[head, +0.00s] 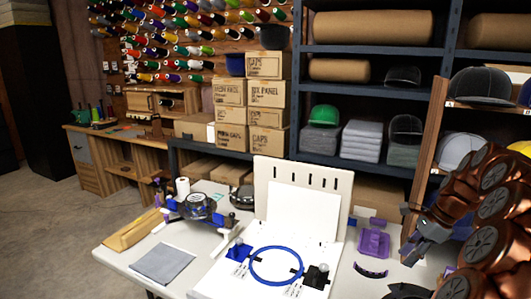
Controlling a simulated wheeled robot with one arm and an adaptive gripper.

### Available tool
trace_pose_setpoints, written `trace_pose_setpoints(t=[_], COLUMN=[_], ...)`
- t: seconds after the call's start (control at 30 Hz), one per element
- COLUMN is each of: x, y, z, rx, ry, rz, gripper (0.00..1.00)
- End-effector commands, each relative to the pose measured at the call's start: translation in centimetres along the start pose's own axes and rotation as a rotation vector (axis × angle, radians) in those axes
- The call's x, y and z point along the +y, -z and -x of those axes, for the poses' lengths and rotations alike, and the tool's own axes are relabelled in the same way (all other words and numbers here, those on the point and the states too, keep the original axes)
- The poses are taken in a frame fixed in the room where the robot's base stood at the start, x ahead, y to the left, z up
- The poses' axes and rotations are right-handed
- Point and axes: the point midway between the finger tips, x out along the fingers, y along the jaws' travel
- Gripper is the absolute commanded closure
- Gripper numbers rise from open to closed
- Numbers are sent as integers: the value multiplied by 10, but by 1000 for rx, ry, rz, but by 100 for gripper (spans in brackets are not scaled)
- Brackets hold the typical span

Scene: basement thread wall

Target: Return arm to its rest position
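My copper-coloured arm is folded at the right edge of the head view, in front of the shelving. My gripper (418,232) is the dark end part at the arm's left side, above the right end of the worktable. It is small and partly overlapped by my arm, so I cannot tell whether its fingers are apart or together. I see no object in it.
The white worktable (120,262) holds a fixture board (336,190) with a blue hoop (276,266), a folded grey cloth (162,264), a purple piece (373,243) and a clamp-like device (197,207). Shelves with caps and cardboard boxes (267,93) stand behind. Open floor lies left.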

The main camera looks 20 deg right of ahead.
Motion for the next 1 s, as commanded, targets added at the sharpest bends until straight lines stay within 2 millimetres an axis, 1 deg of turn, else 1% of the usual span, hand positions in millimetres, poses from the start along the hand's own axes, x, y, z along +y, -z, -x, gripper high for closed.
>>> trace_pose_setpoints(t=[0.03,0.17,0.27,0.37,0.4,0.47,0.5,0.57,0.6,0.67,0.7,0.77,0.8,0.87,0.9,0.97,1.0], x=[3,13,28,52,62,80,93,112,125,145,160,181,196,217,232,252,266], y=[-12,-43,-74,-109,-122,-140,-151,-165,-172,-183,-188,-194,-196,-198,-198,-197,-196], z=[-5,-16,-28,-44,-50,-60,-66,-76,-82,-90,-97,-104,-111,-119,-124,-133,-138], rx=[0,4,10,15,19,22,25,31,34,39,42,48,48,54,56,57,60], ry=[-11,-39,-72,-116,-135,-166,-184,-214,-234,-262,-286,-316,-341,-372,-395,-427,-448], rz=[45,173,306,475,545,648,716,814,879,973,1035,1126,1184,1269,1324,1404,1457], gripper=[69,69,69,69,69,69,69,69,69,69,69,69,69,69,69,69,69])
